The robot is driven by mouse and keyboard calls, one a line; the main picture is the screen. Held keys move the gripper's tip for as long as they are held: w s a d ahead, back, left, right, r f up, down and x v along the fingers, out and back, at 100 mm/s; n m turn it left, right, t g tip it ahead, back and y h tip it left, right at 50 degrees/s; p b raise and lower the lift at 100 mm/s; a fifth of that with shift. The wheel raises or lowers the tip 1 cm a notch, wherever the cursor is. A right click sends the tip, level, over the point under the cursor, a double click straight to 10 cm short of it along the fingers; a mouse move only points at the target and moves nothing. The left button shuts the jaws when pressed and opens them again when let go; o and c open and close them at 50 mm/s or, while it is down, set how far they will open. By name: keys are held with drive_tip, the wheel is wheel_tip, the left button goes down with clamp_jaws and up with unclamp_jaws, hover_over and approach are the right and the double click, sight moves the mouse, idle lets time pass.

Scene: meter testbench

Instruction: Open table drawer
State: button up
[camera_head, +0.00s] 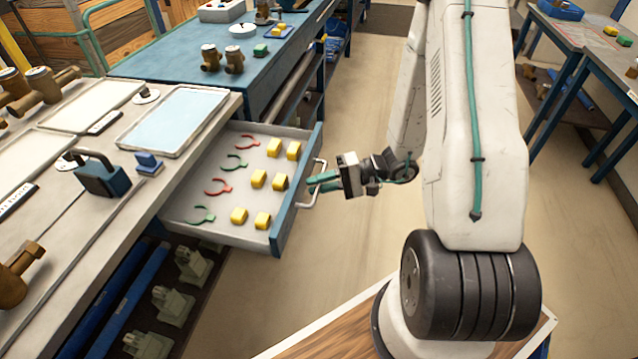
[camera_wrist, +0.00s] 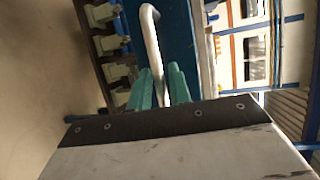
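The table drawer (camera_head: 226,226) stands pulled well out from the grey-topped bench in the head view. It has a blue front (camera_head: 297,196) and a white bar handle (camera_head: 315,186). My gripper (camera_head: 323,182) is at the handle, with its teal fingers reaching it from the right. In the wrist view, the handle (camera_wrist: 151,34) passes between the two teal fingers (camera_wrist: 162,88), which look closed around it. The exact contact at the fingertips is partly hidden.
Open floor (camera_head: 345,245) lies right of the drawer. Grey-green fittings (camera_head: 172,304) sit on a lower shelf.

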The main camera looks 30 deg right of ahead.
drive_tip(key=v, duration=0.7)
drive_tip(key=shift+d, duration=0.35)
drive_tip(key=shift+s, duration=0.1)
idle(0.4)
